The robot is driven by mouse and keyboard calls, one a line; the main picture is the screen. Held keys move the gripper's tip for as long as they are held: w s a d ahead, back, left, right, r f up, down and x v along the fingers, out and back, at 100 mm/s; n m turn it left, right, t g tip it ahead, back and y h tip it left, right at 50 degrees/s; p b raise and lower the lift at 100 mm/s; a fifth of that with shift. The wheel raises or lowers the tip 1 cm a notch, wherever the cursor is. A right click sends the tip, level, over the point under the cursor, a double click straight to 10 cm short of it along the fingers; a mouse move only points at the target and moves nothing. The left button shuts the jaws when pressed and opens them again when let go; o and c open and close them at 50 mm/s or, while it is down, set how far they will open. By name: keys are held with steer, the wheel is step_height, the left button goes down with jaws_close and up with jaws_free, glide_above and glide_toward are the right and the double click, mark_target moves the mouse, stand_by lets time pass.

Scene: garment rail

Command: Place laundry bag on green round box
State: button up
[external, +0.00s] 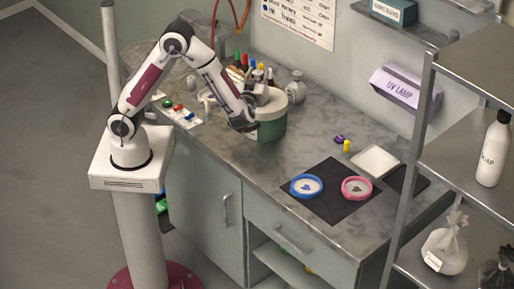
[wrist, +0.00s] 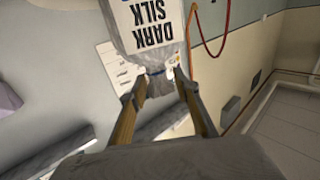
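The laundry bag is light grey with a white label reading "DARK SILK" (wrist: 152,25). In the wrist view its tied neck lies between my gripper's fingertips (wrist: 160,84), which stand apart with a small gap beside the neck. A pale, bag-shaped object (external: 296,89) shows just behind the green box in the external view and looks like this bag. Whether it rests on the counter is unclear. The green round box (external: 270,130) stands on the counter, its top partly hidden by my gripper (external: 267,97).
A black mat (external: 330,205) with blue and pink rings lies to the right. A white bag (external: 445,250) and a dark bag (external: 497,272) sit on the metal shelf.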

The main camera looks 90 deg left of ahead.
steer(key=shift+r, duration=0.15)
steer(key=s+d, duration=0.1)
steer(key=d, duration=1.1)
steer(key=shift+s, duration=0.3)
steer(key=shift+w+a, duration=0.1)
stand_by(0.5)
